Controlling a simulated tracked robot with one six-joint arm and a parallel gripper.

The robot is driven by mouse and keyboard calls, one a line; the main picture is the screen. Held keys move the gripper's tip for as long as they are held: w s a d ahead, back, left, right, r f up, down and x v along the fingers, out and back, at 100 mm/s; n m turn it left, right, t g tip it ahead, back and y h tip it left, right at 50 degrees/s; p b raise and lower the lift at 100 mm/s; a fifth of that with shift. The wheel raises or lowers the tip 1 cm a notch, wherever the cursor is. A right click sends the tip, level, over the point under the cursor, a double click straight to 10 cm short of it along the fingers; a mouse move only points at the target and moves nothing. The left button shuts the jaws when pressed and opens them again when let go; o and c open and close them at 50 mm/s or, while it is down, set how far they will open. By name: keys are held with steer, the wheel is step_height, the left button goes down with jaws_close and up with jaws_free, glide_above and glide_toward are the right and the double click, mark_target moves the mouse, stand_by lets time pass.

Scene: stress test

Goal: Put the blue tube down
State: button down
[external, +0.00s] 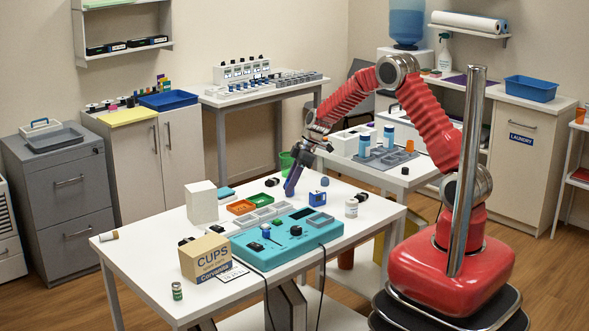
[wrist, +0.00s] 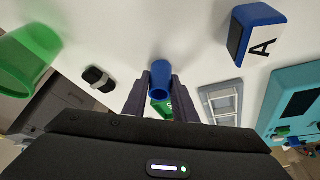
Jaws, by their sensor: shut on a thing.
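The blue tube (wrist: 160,78) is between the two dark fingers of my gripper (wrist: 160,92) in the wrist view. The gripper is shut on it, and the tube's open end shows. In the external view my gripper (external: 291,186) points down over the back part of the white table (external: 150,262). There the tube cannot be clearly told from the dark bluish fingers. Whether the tube touches the tabletop cannot be told.
A blue block marked A (wrist: 255,33) stands to the right in the wrist view. A green cup (wrist: 25,60) and a small black object (wrist: 98,79) are at left. The teal device (external: 287,238), green tray (external: 260,200) and white bottle (external: 352,207) are nearby on the table.

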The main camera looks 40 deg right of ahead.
steer(key=shift+f, duration=0.25)
steer(key=shift+f, duration=0.1)
steer(key=c, duration=1.4)
jaws_free()
steer(key=shift+c, duration=0.2)
steer(key=v, duration=1.2)
steer(key=shift+s+r, duration=0.1)
steer(key=shift+r, duration=0.1)
